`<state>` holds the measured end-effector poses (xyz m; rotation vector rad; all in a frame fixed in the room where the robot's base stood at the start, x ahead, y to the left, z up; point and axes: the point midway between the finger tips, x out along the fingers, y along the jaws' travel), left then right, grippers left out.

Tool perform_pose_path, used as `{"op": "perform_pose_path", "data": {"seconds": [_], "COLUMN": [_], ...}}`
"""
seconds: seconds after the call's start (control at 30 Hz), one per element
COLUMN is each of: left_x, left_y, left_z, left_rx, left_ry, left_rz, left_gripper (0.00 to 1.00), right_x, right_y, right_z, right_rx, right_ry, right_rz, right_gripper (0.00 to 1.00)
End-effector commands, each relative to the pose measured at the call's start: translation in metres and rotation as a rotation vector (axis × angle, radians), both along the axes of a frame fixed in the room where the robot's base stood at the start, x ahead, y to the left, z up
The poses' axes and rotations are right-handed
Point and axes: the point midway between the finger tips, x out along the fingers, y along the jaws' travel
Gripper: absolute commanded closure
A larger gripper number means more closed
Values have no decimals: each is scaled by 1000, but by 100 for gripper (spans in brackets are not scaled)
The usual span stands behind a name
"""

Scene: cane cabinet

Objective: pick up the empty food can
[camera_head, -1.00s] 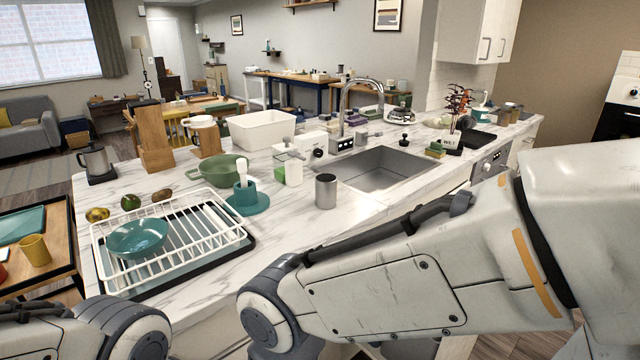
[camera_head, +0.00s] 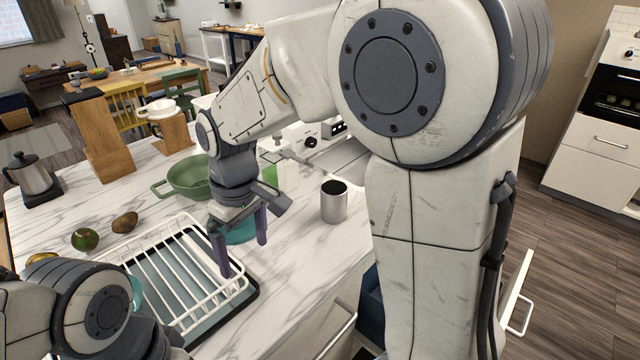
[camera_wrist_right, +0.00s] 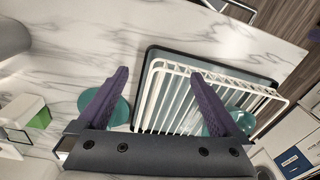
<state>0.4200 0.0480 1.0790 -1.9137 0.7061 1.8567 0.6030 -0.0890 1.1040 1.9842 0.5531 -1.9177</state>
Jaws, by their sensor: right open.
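The empty food can (camera_head: 334,202) is an open-topped silver metal cylinder. It stands upright on the marble counter, right of centre in the head view, close to my right arm. I cannot make it out in the right wrist view. My right gripper (camera_head: 243,258) points down between the dish rack and the can, left of the can and apart from it. Its purple fingers are spread with nothing between them, as the right wrist view also shows (camera_wrist_right: 160,75). Only part of my left arm shows at the lower left; its gripper is out of view.
A white wire dish rack (camera_head: 184,235) is just left of the right gripper. Counter in front of the can is clear.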

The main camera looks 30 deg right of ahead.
Motion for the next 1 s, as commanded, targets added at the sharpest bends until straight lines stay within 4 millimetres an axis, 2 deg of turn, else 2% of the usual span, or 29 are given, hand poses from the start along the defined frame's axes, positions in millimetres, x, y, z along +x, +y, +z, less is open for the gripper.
{"op": "perform_pose_path", "data": {"seconds": [0.03, 0.1, 0.17, 0.2, 0.3, 0.4, 0.5, 0.57, 0.8, 1.0], "left_x": [0, 0, 0, 0, 0, 0, 0, 0, 0, 0], "left_y": [0, 0, 0, 0, 0, 0, 0, 0, 0, 0], "left_z": [25, 40, 51, 57, 69, 75, 78, 80, 88, 96], "left_rx": [0, 0, 0, 0, 0, 0, 1, 1, 1, 1], "left_ry": [0, 0, 0, 0, 0, 0, 1, 1, 1, 1], "left_rz": [0, 1, 1, 1, 1, 1, 2, 2, 2, 2], "left_gripper": [53, 53, 53, 53, 53, 53, 53, 53, 53, 53], "right_x": [39, 81, 109, 122, 143, 150, 152, 152, 152, 152], "right_y": [-31, -77, -119, -146, -206, -247, -266, -271, -271, -271], "right_z": [21, 30, 34, 35, 35, 32, 27, 19, -16, -30], "right_rx": [-9, -20, -28, -32, -40, -46, -48, -47, -49, -49], "right_ry": [6, 9, 12, 16, 21, 26, 28, 31, 29, 29], "right_rz": [-46, -80, -106, -121, -153, -170, -177, -179, -179, -179], "right_gripper": [0, 0, 0, 0, 0, 0, 0, 0, 0, 0]}}
